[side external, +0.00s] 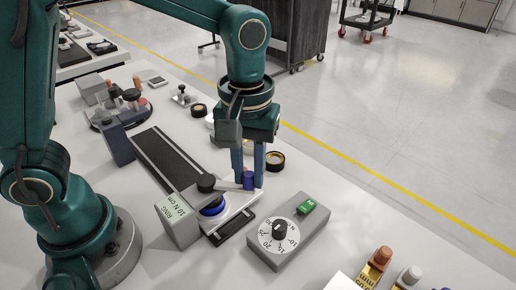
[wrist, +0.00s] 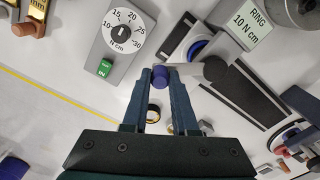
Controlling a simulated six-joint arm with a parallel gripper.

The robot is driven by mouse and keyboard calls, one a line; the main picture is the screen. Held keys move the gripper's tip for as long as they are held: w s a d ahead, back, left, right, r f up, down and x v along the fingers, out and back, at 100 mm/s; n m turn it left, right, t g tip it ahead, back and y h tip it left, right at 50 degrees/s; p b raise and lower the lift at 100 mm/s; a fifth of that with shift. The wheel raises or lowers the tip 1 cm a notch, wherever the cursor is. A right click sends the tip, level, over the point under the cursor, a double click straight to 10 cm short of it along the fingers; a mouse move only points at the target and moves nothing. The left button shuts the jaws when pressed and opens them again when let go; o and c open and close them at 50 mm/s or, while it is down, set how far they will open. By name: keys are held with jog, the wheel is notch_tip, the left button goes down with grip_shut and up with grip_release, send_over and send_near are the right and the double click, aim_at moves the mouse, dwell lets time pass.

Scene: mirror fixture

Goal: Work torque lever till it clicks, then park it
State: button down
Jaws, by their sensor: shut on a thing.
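The torque lever is a short grey arm (wrist: 187,69) with a dark round hub (wrist: 214,68) at one end and a purple-blue knob (wrist: 160,77) at the other. In the side external view the hub (side external: 206,182) stands over a blue ring (side external: 212,207) on a white fixture, and the knob (side external: 248,181) is between my fingers. My gripper (side external: 249,183) points down and is shut on the knob, which also shows between the fingertips in the wrist view (wrist: 161,72). My fingers partly hide the knob and lever end.
A grey box with a numbered dial (side external: 279,232) and green display (side external: 307,207) stands right of the fixture. A grey block labelled "RING 10 N cm" (side external: 178,216) stands left. A dark track (side external: 165,160) runs behind. A small round cup (side external: 275,160) is close behind my fingers.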

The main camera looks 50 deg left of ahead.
jog(key=shift+s+d+m, duration=0.25)
jog(key=shift+s+m, duration=0.65)
jog(key=shift+m, duration=0.6)
jog(key=shift+s+d+m, duration=0.25)
jog(key=shift+s+m, duration=0.7)
jog(key=shift+m, duration=0.55)
jog(key=shift+s+d+m, duration=0.25)
jog(key=shift+s+m, duration=0.65)
jog(key=shift+m, duration=0.6)
jog(key=shift+s, duration=0.1)
jog(key=c, duration=0.7)
grip_release()
jog(key=shift+r, duration=2.6)
